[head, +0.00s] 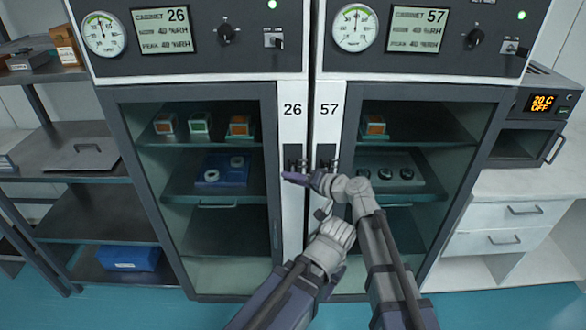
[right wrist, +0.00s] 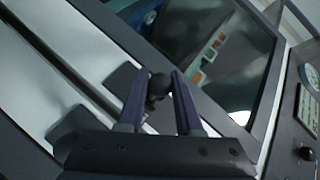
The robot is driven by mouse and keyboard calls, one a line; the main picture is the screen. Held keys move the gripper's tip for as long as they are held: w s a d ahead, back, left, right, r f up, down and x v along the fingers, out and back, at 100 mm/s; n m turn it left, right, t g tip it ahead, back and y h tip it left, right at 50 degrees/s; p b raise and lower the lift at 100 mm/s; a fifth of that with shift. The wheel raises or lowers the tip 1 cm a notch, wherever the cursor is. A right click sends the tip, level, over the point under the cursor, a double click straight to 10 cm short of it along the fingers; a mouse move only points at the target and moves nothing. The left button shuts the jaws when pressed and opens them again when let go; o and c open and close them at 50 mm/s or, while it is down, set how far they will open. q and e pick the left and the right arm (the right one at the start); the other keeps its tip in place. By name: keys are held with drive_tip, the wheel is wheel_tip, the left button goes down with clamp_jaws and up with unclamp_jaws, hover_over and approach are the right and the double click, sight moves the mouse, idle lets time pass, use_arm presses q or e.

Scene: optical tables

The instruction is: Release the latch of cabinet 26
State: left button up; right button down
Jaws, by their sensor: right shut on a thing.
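Cabinet 26 (head: 98,130) stands left of centre in the head view, its glass door shut as far as I can see. Its dark latch (head: 293,154) is on the white strip below the number 26. My right gripper (head: 296,177) is at this latch, with its purple fingers pointing left. In the right wrist view, the fingers (right wrist: 160,88) are closed around a dark round knob of the latch (right wrist: 158,83). The gripper partly hides the lower latch in the head view.
Cabinet 57 (head: 497,160) stands close beside on the right, with its own latch (head: 327,154) near my right wrist. Shelves (head: 90,215) stand at the left and a white drawer unit (head: 500,225) at the right. The teal floor (head: 130,308) in front is clear at the left.

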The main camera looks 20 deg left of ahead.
sight(293, 168)
drive_tip(key=r+m+g+h+p, duration=0.1)
drive_tip(key=p, duration=0.1)
drive_tip(key=r+m+g+h+p, duration=0.1)
drive_tip(key=p, duration=0.2)
drive_tip(key=shift+w+a+r+p, duration=0.1)
drive_tip(key=shift+w+r+p, duration=0.2)
drive_tip(key=shift+w+r+m+g+h+p, duration=0.1)
drive_tip(key=shift+r+m+g+h+p, duration=0.15)
drive_tip(key=shift+g+p, duration=0.35)
drive_tip(key=shift+m+g+h+p, duration=0.15)
drive_tip(key=shift+m+g+p, duration=0.2)
drive_tip(key=shift+g+p, duration=0.25)
drive_tip(key=c, duration=0.6)
unclamp_jaws()
